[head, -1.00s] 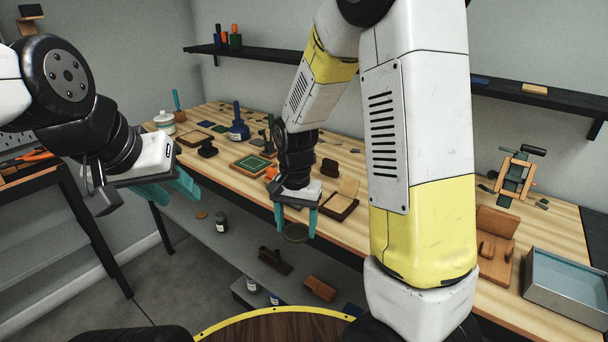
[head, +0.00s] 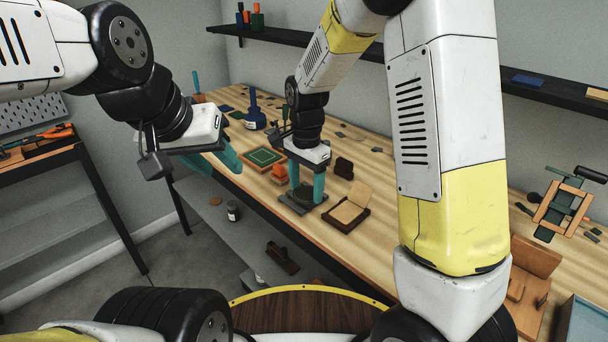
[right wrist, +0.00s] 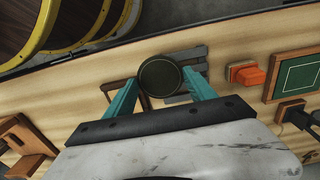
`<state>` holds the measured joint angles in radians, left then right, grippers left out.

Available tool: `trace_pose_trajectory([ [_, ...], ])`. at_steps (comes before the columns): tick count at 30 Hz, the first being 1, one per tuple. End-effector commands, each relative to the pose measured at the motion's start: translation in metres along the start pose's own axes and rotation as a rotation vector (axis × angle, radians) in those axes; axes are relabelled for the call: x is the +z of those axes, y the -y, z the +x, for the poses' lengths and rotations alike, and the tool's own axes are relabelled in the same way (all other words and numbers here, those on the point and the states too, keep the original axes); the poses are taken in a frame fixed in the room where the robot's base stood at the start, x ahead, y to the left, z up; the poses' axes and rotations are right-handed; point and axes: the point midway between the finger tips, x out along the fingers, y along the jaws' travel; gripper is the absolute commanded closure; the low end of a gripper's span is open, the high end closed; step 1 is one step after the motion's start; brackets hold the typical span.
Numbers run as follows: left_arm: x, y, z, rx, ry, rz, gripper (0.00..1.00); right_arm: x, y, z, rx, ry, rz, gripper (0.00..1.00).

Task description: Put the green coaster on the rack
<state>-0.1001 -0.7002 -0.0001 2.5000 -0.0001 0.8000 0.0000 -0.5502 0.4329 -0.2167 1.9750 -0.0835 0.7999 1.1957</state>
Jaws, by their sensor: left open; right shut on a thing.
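The green coaster (right wrist: 160,75), a dark green disc, is held between the teal fingertips of my right gripper (right wrist: 159,83) in the right wrist view. In the head view the coaster (head: 303,192) shows dark between the fingers of the right gripper (head: 305,185), over a dark grey flat piece (head: 291,207) at the table's front edge. I cannot tell whether it touches that piece. A brown wooden stand with a back panel and pegs (head: 536,255), which may be the rack, is at the lower right. My left gripper (head: 218,163) is open and empty, left of the table.
An open brown box (head: 357,196) stands just right of the right gripper. An orange-handled stamp (head: 279,174) and a green framed board (head: 263,158) are to its left. My right arm crosses in front of the table. A shelf (head: 370,52) runs along the wall.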

Motion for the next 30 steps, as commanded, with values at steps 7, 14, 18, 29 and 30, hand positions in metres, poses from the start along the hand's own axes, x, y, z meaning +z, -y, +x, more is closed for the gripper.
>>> trace_pose_trajectory([
  [7, 0.000, 0.000, 0.000, 0.000, 0.000, 0.000, 0.60, -0.024, 0.032, 0.004, 0.000, -0.001, -0.001, 0.65],
  [14, 0.000, 0.000, 0.000, 0.000, 0.000, 0.000, 0.60, -0.032, 0.041, 0.012, 0.003, 0.001, -0.002, 0.65],
  [18, 0.000, 0.000, 0.000, 0.000, 0.000, 0.000, 0.60, -0.031, 0.041, 0.034, 0.003, 0.001, -0.002, 0.65],
  [29, 0.000, 0.000, 0.000, 0.000, 0.000, 0.000, 0.60, -0.031, 0.041, 0.042, 0.000, 0.000, -0.002, 0.65],
  [30, 0.000, 0.000, 0.000, 0.000, 0.000, 0.000, 0.60, -0.031, 0.041, 0.043, 0.000, 0.000, -0.002, 0.65],
])
